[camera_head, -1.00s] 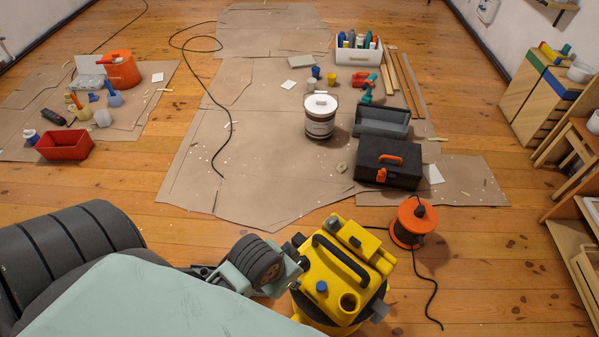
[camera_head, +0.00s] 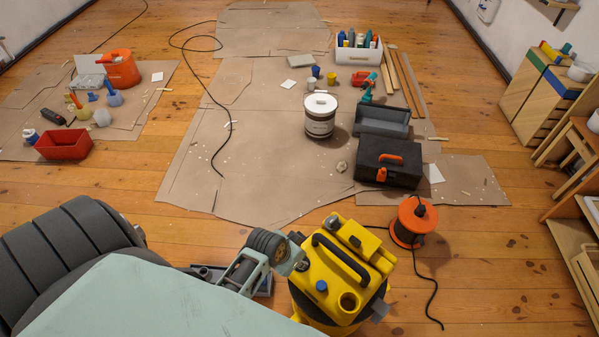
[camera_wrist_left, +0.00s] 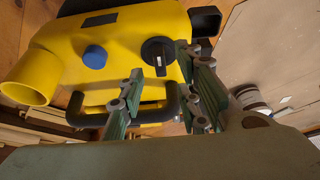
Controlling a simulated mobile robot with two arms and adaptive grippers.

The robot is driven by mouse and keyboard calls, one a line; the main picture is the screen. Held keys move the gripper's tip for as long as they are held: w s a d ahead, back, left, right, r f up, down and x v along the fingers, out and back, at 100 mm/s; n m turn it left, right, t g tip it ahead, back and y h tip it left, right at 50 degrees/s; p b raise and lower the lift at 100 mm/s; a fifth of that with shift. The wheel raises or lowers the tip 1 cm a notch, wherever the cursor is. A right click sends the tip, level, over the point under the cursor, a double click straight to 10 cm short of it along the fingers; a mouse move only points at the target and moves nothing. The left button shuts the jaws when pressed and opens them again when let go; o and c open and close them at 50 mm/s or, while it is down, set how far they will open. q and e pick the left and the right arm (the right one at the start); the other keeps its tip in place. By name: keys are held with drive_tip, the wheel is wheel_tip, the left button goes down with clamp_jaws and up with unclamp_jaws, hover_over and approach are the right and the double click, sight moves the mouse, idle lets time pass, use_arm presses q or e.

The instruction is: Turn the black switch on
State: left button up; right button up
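A yellow vacuum-like machine (camera_head: 322,274) with a black carry handle (camera_head: 341,259) stands at the bottom centre of the head view. In the left wrist view, the yellow body (camera_wrist_left: 110,45) fills the upper part. The black switch (camera_wrist_left: 157,51) is a round knob with a pale mark on its face, beside a blue knob (camera_wrist_left: 95,57). In the head view the fingers are mostly hidden at the machine's left side. My right gripper is not in view.
An orange cable reel (camera_head: 414,222) stands right of the machine, its black cord on the floor. A black toolbox (camera_head: 388,165) and a white bucket (camera_head: 320,117) sit on cardboard (camera_head: 270,180) beyond. Wooden shelving (camera_head: 545,100) is at the right.

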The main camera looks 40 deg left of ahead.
use_arm(q)
drive_tip(key=shift+b+x, duration=0.3)
drive_tip(key=shift+x, duration=1.8)
drive_tip(key=shift+c, duration=0.2)
clamp_jaws()
